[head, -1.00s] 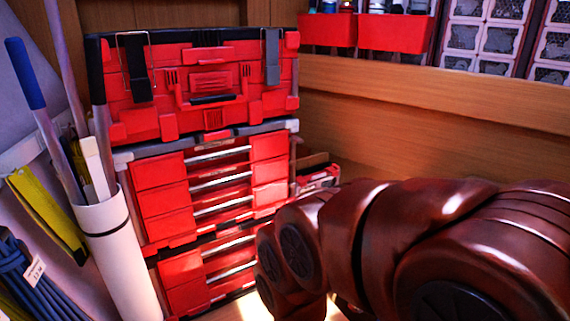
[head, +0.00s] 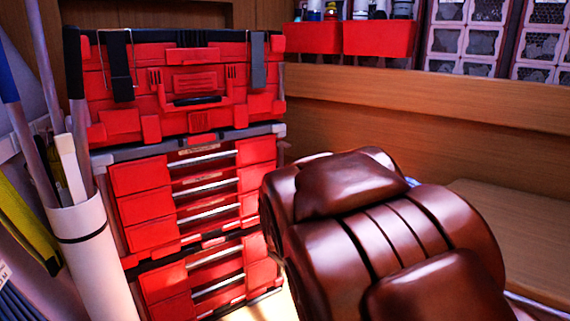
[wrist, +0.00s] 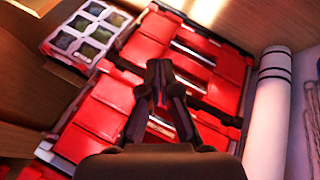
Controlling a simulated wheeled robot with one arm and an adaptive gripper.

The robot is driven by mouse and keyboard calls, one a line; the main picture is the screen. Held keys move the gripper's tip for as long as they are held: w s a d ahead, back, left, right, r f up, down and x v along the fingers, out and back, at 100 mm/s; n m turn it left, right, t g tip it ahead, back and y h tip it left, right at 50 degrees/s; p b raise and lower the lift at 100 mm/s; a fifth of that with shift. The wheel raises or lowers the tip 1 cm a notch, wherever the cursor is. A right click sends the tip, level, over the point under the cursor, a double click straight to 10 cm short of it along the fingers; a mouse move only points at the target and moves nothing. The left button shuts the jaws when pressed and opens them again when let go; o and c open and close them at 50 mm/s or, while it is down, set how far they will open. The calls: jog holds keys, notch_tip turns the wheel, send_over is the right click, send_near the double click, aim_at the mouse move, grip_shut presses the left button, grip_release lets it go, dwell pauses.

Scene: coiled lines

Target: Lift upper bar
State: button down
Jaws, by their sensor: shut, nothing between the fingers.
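A red tool chest (head: 140,192) stands against the wall in the head view. Its drawer fronts carry several silver bars, stacked one above another; the topmost bar (head: 206,158) is just below the grey rim of the upper case. The chest also fills the middle of the wrist view (wrist: 112,92), tilted, with bars showing beside and behind the fingers. My gripper (wrist: 159,68) is shut and empty, its tips together in front of the drawer fronts. I cannot tell whether they touch. My arm hides the gripper in the head view.
A white tube (head: 88,245) with long-handled tools stands close to the chest's left. A wooden ledge (head: 420,95) and a wooden surface (head: 515,225) lie to the right. Red bins (head: 378,38) sit above the ledge. A small compartment case (wrist: 88,35) lies beside the chest.

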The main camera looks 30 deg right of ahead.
jog(key=w+d+r+n+t+h+b, duration=0.2)
jog(key=w+d+n+t+b, duration=0.5)
jog(key=w+d+n, duration=0.45)
jog(key=w+d+r+n+t+h+b, duration=0.2)
jog(key=w+d+n+t+b, duration=0.4)
jog(key=w+d+n+t, duration=0.45)
jog(key=f+n+t+y+b, duration=0.1)
jog(key=n+y, duration=0.1)
jog(key=n, duration=0.1)
jog(key=a+f+n+t+y+b, duration=0.1)
jog(key=n+y, duration=0.2)
jog(key=f+n+t+y+b, duration=0.1)
jog(key=n+t+y, duration=0.1)
jog(key=n, duration=0.2)
jog(key=shift+s+a+y, duration=0.3)
jog(key=shift+s+a, duration=0.1)
jog(key=shift+r, duration=0.1)
jog(key=s+r+x, duration=0.1)
jog(key=x, duration=1.1)
jog(key=shift+s+r, duration=0.15)
jog(key=shift+r, duration=0.5)
